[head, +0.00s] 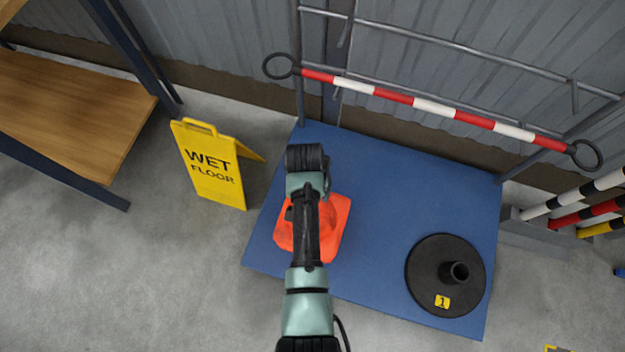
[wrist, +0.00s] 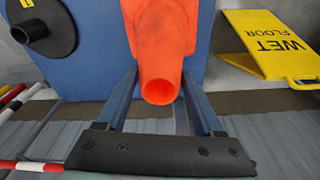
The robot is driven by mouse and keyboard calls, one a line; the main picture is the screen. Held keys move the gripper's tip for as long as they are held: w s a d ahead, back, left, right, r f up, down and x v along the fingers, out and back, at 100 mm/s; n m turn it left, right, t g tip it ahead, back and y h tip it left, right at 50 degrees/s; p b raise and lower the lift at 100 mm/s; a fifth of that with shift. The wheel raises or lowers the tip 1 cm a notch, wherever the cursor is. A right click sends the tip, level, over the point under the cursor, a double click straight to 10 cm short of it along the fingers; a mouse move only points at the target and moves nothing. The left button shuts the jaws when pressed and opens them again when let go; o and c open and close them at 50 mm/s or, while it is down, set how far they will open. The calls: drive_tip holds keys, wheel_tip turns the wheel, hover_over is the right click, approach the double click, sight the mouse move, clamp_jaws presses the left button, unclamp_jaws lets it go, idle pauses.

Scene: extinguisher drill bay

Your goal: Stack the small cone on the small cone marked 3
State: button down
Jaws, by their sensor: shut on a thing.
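An orange cone (head: 338,215) with a square base is at the left part of the blue platform, partly covered by my arm in the head view. In the wrist view the cone (wrist: 162,45) points its narrow open end toward the camera, between the two fingers of my gripper (wrist: 160,80). My gripper is shut on this cone. I cannot tell whether its base touches the platform, or whether another cone is beneath it. No mark 3 is visible on the parts that show.
A black round base (head: 425,265) with a short tube and a yellow tag 1 sits on the blue platform (head: 400,190) at right. A yellow wet-floor sign (head: 212,170) stands left of it. A rack with a red-white bar (head: 435,107) is behind; a wooden shelf (head: 70,110) is at left.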

wheel_tip(320, 180, down, 7)
drive_tip(key=b, duration=0.5)
drive_tip(key=shift+c, duration=0.8)
unclamp_jaws()
drive_tip(key=shift+o, duration=0.8)
drive_tip(key=shift+f, duration=0.1)
